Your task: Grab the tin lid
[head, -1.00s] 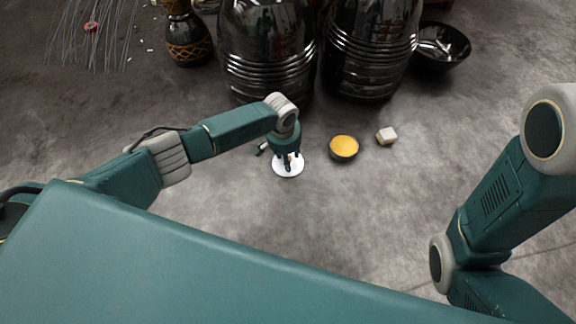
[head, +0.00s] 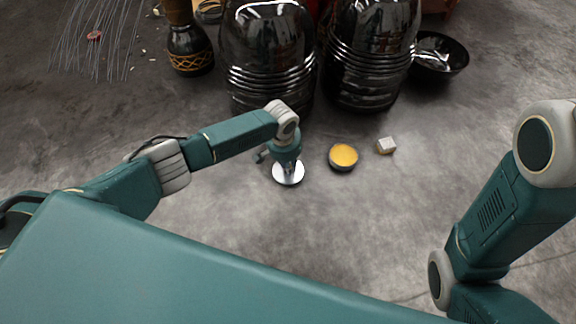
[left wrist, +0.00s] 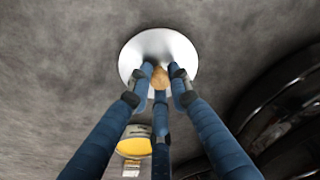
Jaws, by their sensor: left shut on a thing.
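The tin lid is a round, shiny silver-white disc (head: 291,179) on the floor area near the middle of the head view. It also shows in the left wrist view (left wrist: 185,52), with a small wooden knob (left wrist: 160,78) at its centre. My left gripper (head: 287,163) is above the lid, its fingers (left wrist: 160,74) closed around the knob. I cannot tell whether the lid is raised off the floor. An open round tin (head: 343,157), dark outside and yellow inside, stands just right of the lid. My right gripper is out of view.
A small pale block (head: 386,146) lies right of the tin. Two large shiny black drums (head: 268,60) (head: 370,55) stand behind, with a black bowl (head: 440,55) at right and a patterned goblet drum (head: 188,45) at left. Floor in front is clear.

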